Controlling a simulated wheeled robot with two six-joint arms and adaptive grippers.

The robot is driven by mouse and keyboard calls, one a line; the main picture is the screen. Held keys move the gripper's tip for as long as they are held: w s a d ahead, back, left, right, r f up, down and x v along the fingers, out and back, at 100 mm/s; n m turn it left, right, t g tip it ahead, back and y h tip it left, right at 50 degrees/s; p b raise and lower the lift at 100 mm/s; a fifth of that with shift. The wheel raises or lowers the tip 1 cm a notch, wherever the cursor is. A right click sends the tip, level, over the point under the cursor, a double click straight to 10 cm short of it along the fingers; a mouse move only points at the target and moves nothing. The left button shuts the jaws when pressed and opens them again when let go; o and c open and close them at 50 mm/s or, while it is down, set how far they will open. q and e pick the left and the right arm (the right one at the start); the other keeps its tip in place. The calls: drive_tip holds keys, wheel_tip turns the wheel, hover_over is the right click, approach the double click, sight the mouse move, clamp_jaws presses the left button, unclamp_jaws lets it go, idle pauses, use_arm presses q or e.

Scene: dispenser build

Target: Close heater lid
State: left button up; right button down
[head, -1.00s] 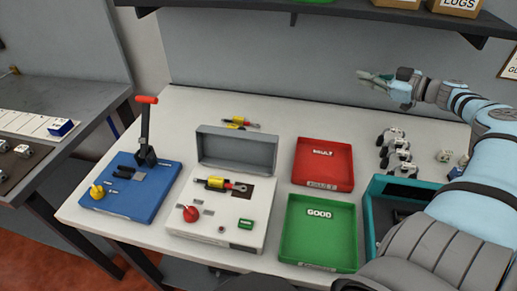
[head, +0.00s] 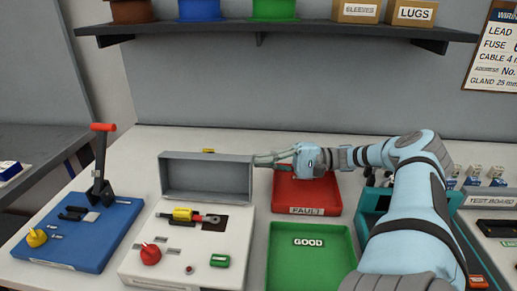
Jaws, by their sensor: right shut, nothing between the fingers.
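The heater (head: 140,262) is a pale box on the table with a red knob, a small red button and a green display. Its grey lid (head: 208,178) stands open, upright at the back of the box. My left gripper is not in view.
A red FAULT tray (head: 308,211) and a green GOOD tray (head: 310,285) lie right of the heater. A blue press base (head: 75,250) with an upright lever (head: 101,160) stands left. A shelf (head: 270,35) runs above the back.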

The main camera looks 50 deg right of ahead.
sight(208, 174)
drive_tip(key=b+x, duration=0.1)
drive_tip(key=x, duration=0.5)
drive_tip(key=shift+w+a, duration=0.15)
drive_tip(key=shift+w+a+r+b, duration=0.1)
drive_tip(key=shift+w+a+b, duration=0.25)
drive_tip(key=shift+w+a, duration=0.1)
